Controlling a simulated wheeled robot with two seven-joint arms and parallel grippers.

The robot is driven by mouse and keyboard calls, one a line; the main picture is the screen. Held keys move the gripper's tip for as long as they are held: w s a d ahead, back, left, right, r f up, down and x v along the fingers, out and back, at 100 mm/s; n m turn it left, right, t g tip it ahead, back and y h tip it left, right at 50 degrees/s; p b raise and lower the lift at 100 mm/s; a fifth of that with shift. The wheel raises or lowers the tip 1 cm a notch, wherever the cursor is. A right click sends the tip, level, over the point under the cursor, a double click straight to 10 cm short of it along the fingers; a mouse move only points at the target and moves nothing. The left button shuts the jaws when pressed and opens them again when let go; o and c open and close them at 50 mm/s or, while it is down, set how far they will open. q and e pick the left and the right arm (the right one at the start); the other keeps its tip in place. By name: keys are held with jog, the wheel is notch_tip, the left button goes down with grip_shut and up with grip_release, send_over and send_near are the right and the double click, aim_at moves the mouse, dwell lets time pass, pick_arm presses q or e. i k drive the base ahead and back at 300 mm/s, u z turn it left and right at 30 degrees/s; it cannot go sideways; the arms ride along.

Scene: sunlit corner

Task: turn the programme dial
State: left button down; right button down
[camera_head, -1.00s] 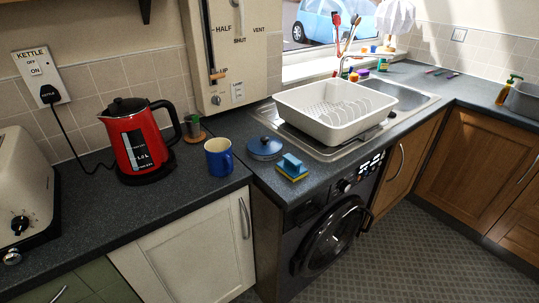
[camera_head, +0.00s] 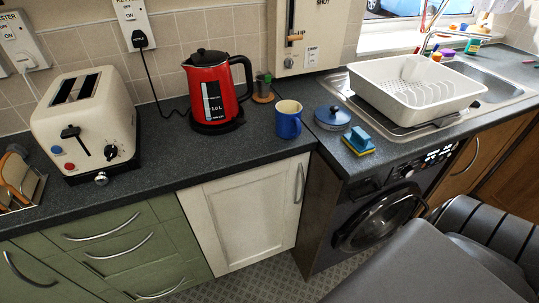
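The black washing machine (camera_head: 350,205) is under the worktop, right of the white cupboard door. Its programme dial (camera_head: 407,171) is a small dark knob on the top front panel, left of some lit markings. The dial is small in the picture, so its setting cannot be read. The round door (camera_head: 378,222) is below it and looks shut. A dark grey part of my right arm covers the lower right, in front of the machine's right side. Neither gripper is in view.
A blue-and-yellow sponge (camera_head: 358,141), a blue-lidded pot (camera_head: 332,118) and a blue mug (camera_head: 288,120) stand on the worktop near the machine. A white dish rack (camera_head: 415,93) is by the sink. A red kettle (camera_head: 213,92) and cream toaster (camera_head: 85,120) are further left.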

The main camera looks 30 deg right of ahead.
aim_at(406, 173)
jog(key=u, duration=1.2)
jog(key=k, duration=1.65)
jog(key=z, duration=1)
